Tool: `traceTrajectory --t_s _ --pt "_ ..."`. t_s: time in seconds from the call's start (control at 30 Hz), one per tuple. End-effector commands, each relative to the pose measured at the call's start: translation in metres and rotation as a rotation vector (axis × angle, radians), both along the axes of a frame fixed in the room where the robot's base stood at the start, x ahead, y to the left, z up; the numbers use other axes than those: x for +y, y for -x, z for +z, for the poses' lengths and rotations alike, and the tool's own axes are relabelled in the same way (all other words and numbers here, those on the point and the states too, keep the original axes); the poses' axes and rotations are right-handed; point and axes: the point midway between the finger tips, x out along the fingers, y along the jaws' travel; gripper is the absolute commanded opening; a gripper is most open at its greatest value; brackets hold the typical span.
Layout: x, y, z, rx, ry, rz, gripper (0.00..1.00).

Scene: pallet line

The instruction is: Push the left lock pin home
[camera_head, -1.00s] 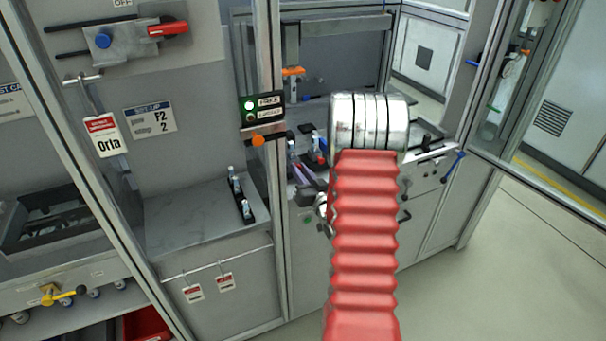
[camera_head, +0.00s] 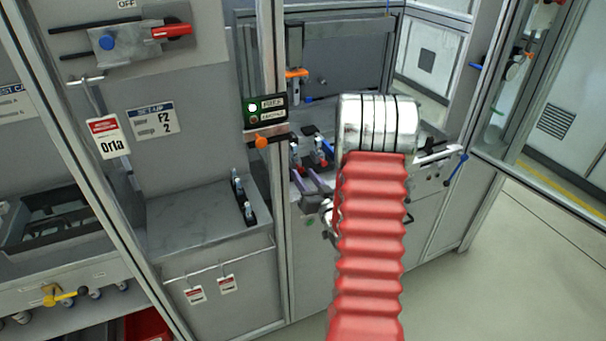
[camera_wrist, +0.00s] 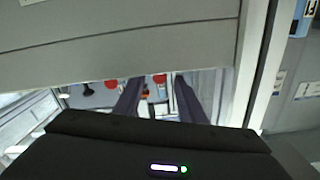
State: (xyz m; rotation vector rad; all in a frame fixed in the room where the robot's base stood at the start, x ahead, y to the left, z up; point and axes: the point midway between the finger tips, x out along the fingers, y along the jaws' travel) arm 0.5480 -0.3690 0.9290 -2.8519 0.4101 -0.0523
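My gripper (camera_head: 308,181) shows beside my red-sleeved arm, at the front of the bay in the middle of the head view. Its two purple fingers are apart with nothing seen between them. In the wrist view the fingers (camera_wrist: 157,92) also stand apart, pointing into the opening under a grey panel. Beyond them are a red round part at the left (camera_wrist: 111,84) and another red part (camera_wrist: 160,78) near the right finger. I cannot tell whether either is the left lock pin. In the head view, small clamp-like parts (camera_head: 321,152) stand behind the fingers, partly hidden by my arm.
A grey panel (camera_wrist: 120,40) lies close above the fingers in the wrist view. A grey counter (camera_head: 190,216) is farther left. Open floor (camera_head: 470,290) lies to the right.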

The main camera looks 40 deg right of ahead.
Motion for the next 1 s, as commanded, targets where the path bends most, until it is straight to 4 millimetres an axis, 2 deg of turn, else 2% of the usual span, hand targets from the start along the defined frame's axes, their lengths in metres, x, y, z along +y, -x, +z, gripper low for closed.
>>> traceTrajectory --t_s 0.4,0.6,0.77,1.0 --pt "0.019 0.070 0.000 0.000 0.000 -0.004 0.37" --pt "0.028 0.100 -0.001 0.000 0.000 -0.004 0.37" --pt "0.032 0.110 0.000 -0.001 0.001 -0.002 0.37" --pt "0.033 0.112 0.000 -0.001 0.001 0.000 0.37"
